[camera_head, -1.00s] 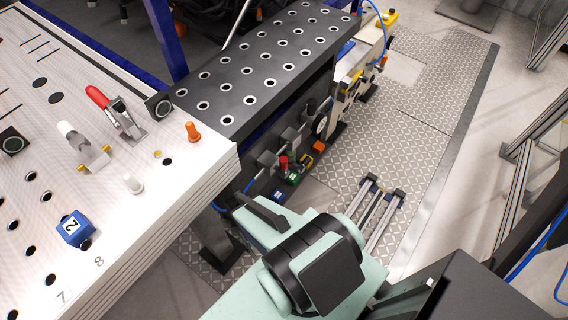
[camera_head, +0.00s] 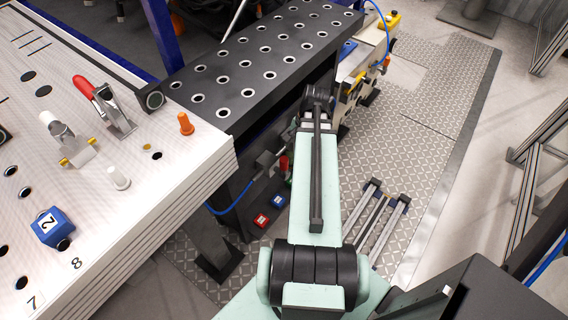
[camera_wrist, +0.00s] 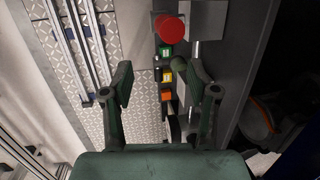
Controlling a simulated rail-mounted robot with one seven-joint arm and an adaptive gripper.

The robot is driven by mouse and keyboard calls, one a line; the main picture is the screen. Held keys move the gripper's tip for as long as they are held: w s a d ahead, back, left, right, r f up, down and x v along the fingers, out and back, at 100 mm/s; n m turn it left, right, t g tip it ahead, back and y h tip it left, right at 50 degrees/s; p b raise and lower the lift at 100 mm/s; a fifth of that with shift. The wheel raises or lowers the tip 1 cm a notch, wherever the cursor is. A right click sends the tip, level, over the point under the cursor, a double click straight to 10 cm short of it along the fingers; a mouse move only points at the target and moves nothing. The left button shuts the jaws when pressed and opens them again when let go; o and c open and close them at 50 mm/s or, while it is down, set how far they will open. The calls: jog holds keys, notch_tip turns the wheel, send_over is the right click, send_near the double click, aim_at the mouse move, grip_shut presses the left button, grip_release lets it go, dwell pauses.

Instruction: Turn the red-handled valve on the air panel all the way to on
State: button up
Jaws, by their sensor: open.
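My gripper (camera_wrist: 161,82) is open and empty in the wrist view, its two dark green fingers well apart. A round red knob (camera_wrist: 171,29) shows beyond the fingertips at the top of that view, beside the dark panel side, apart from the fingers. A small red part also shows in the head view (camera_head: 284,162) on the side of the black perforated bench, left of my arm. I cannot tell whether this red part is the valve handle. My arm hides much of the panel in the head view, and its gripper cannot be made out there.
The black bench (camera_head: 265,55) and white table (camera_head: 150,185) stand left of my arm. Metal rails (camera_head: 375,225) lie on the tread-plate floor.

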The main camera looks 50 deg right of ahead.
aim_at(285, 159)
notch_tip(285, 159, up, 8)
jog(key=s+d+m+t+y, duration=0.1)
jog(key=s+d+m+y, duration=0.1)
jog(key=m, duration=0.7)
jog(key=x, duration=0.8)
jog(key=p+x, duration=0.1)
jog(key=x, duration=0.8)
jog(key=shift+w+d+f, duration=0.1)
jog(key=shift+w+d, duration=0.1)
jog(key=shift+w, duration=0.05)
grip_shut()
